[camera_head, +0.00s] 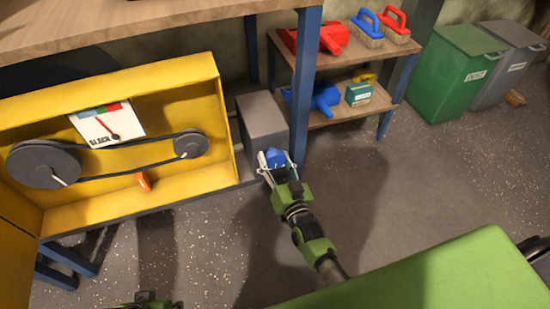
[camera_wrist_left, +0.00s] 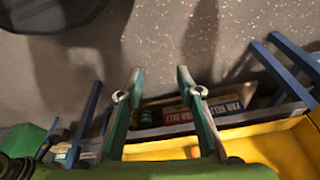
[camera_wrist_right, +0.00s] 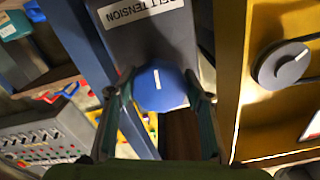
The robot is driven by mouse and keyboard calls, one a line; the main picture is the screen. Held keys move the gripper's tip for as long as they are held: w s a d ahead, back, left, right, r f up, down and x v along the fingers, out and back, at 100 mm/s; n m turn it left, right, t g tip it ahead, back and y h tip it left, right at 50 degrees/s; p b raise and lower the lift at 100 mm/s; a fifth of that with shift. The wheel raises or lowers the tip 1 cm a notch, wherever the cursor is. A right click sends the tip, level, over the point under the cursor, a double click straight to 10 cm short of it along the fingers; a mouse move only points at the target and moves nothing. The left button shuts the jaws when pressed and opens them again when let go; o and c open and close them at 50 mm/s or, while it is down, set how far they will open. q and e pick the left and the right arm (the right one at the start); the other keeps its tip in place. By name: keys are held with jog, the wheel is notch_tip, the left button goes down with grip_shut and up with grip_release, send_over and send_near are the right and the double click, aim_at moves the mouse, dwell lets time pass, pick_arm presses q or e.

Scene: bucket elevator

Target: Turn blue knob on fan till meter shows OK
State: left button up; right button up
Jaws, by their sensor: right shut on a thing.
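The blue knob (camera_head: 275,157) is on the grey box (camera_head: 262,122) beside the yellow housing. In the right wrist view, the knob (camera_wrist_right: 160,87) has a white line pointing nearly straight up, and the box label (camera_wrist_right: 140,10) partly reads TENSION. My right gripper (camera_head: 274,165) is shut on the knob, one finger on each side. The meter (camera_head: 106,122) in the housing has blue, green and red bands and a SLACK label. Its needle slants to the upper left; the exact band is hard to tell. My left gripper (camera_wrist_left: 157,82) is open and empty, fingers spread.
The yellow housing (camera_head: 210,82) holds two grey pulleys with a belt and an orange part. A blue table leg (camera_head: 305,85) stands close to the right of the grey box. A shelf (camera_head: 330,115) with tools and a green bin (camera_head: 450,75) stand farther right. Floor in front is clear.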

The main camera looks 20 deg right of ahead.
pick_arm(q)
jog(key=shift+w+f, duration=0.1)
jog(key=shift+f, duration=0.65)
pick_arm(e)
jog(key=shift+r+m, duration=0.1)
jog(key=shift+m, duration=1)
jog(key=o, duration=1.1)
pick_arm(q)
jog(key=shift+f, duration=0.1)
pick_arm(e)
jog(key=s, duration=1.2)
jog(key=shift+d, duration=0.2)
